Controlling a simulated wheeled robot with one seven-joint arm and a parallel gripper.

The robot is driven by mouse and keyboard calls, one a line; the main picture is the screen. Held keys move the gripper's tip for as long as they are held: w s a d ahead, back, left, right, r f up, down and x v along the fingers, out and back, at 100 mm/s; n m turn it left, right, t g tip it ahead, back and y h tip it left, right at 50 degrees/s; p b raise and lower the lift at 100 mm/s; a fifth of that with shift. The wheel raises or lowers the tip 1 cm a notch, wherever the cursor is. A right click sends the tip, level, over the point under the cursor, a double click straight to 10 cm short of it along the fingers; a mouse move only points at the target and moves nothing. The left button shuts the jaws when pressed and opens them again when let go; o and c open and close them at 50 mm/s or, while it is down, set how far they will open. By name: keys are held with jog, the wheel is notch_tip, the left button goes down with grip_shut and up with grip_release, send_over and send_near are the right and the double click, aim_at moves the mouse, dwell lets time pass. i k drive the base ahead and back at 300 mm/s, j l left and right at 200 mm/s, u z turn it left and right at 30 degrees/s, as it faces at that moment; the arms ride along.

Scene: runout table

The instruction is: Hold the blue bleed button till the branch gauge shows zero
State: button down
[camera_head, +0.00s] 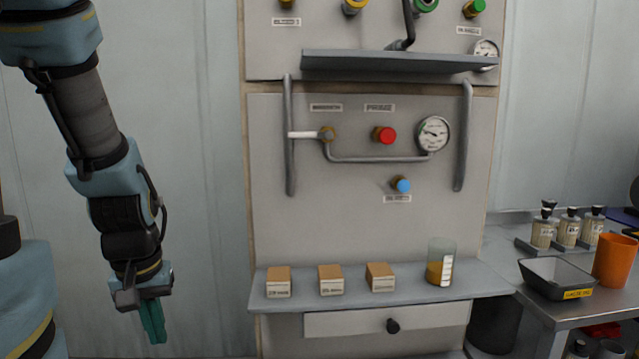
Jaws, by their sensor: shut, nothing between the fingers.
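The blue bleed button (402,185) sticks out of the grey panel at its middle right, with a small label under it. The round white gauge (433,134) is above and right of the button, at the end of a grey pipe. Its needle is too small to read. My gripper (153,322) hangs at the lower left, pointing down, well left of the panel and apart from the button. Its teal fingers are shut with nothing between them.
A red button (384,135) and a white-handled valve (308,135) are on the same panel. Vertical grey handles (290,140) flank them. The shelf (500,287) below holds small boxes (330,280) and a beaker (440,262). An upper ledge (400,62) juts out above.

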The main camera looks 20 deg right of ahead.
aim_at(403, 186)
jog(key=u, duration=0.75)
jog(key=k+l, duration=0.6)
jog(key=k, duration=0.15)
